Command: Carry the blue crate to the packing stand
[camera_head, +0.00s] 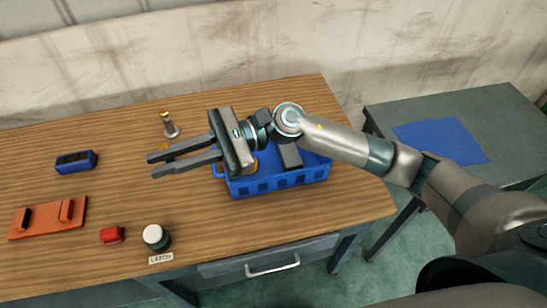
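The blue crate (281,180) stands on the wooden table near its right side. My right arm reaches in from the right and passes over the crate, hiding part of its inside and far rim. A dark grey part (289,156) and a bit of something orange show at the crate. My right gripper (152,165) is beyond the crate's left side, above the table, with its two fingers apart and nothing seen between them. A grey table (390,115) with a blue mat (442,140) stands at the right; it may be the packing stand. My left gripper is not in view.
On the wooden table (110,130) are a metal post with a yellow top (170,128), a dark blue block (76,161), an orange plate (48,217), a red block (111,234) and a white-topped button (155,236) labelled LATCH. A drawer (272,264) is below. A gap separates the tables.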

